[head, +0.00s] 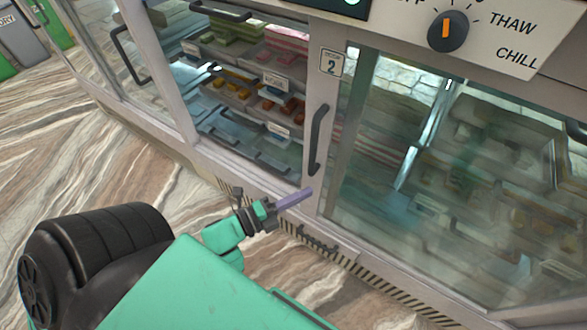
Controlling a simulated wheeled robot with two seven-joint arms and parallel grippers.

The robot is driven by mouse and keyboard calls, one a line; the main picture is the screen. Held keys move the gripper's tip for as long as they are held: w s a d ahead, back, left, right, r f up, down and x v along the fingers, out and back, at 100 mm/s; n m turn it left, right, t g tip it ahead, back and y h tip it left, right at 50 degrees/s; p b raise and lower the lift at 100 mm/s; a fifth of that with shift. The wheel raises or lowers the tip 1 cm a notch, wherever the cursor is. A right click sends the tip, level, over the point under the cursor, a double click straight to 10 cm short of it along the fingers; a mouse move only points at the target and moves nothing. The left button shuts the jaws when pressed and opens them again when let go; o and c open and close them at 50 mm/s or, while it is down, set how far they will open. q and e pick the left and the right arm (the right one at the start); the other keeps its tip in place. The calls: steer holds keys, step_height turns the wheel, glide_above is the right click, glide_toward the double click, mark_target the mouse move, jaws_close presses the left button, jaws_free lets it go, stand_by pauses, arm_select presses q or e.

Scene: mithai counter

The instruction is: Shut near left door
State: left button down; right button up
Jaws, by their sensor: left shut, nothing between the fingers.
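A glass-fronted sweets cabinet runs across the view. A glass door (440,190) with a pale frame carries a "2" label (331,63) and a dark upright handle (318,140) on its left edge. Left of that edge, shelves with sweets (250,85) show clearly, without the glass reflections seen on the right; I cannot tell for sure whether this is an open gap. My left gripper (300,196) is shut and empty, its purple fingertips just below the handle, close to the door's frame. I cannot tell whether they touch it. My right gripper is out of view.
A control panel with a dark knob (447,31) marked THAW and CHILL is at the top right. Another glass door with a dark handle (130,55) stands farther left. A vented base strip (385,290) runs along the cabinet's foot. The marbled floor (60,165) at left is clear.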

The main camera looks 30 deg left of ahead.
mark_target(343, 174)
arm_select(q)
steer(key=x, duration=0.7)
steer(key=shift+w+a, duration=0.1)
steer(key=a, duration=0.1)
steer(key=s+a, duration=0.1)
steer(key=a, duration=0.1)
steer(key=shift+a+f+p, duration=0.1)
steer(key=shift+a+p, duration=0.2)
steer(key=shift+p, duration=0.05)
